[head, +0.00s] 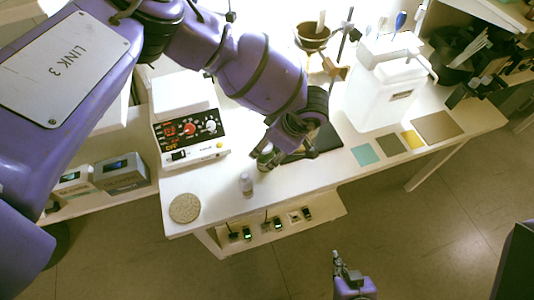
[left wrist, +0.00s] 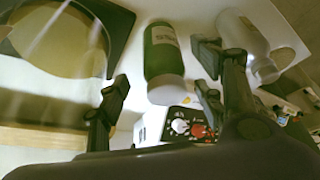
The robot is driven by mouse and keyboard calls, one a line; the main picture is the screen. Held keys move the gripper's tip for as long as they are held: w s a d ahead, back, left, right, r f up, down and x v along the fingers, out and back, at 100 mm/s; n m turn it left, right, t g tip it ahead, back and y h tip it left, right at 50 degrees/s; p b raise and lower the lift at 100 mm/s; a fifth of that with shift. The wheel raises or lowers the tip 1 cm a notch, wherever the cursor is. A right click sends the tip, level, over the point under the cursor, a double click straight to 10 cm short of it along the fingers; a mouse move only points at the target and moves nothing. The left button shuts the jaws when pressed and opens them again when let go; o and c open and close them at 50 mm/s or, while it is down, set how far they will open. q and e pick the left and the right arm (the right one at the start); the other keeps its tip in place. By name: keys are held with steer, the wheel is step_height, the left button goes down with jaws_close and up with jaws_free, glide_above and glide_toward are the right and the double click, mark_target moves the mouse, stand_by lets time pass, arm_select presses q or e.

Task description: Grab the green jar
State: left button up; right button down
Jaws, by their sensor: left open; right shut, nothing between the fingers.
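The green jar (left wrist: 163,50) has a white lid and a pale label. In the left wrist view it shows between the two open fingers of my left gripper (left wrist: 161,92), with a gap on each side. In the head view the jar (head: 265,160) stands on the white table, partly hidden by my left gripper (head: 287,156), which is right at it. I cannot tell how deep the jar sits between the fingers. My right gripper (head: 341,264) is shut and empty, low in the head view, over the floor in front of the table.
A small whitish bottle (head: 246,184) stands near the jar; it also shows in the left wrist view (left wrist: 246,45). A hotplate device (head: 190,136) stands left, a round cork mat (head: 185,208) at the front-left corner. A black mat (head: 326,138) and a white canister (head: 380,92) are right.

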arm_select(q)
steer(key=x, duration=0.6)
steer(key=shift+s+d+f, duration=0.2)
steer(key=shift+s, duration=0.1)
steer(key=c, duration=1.4)
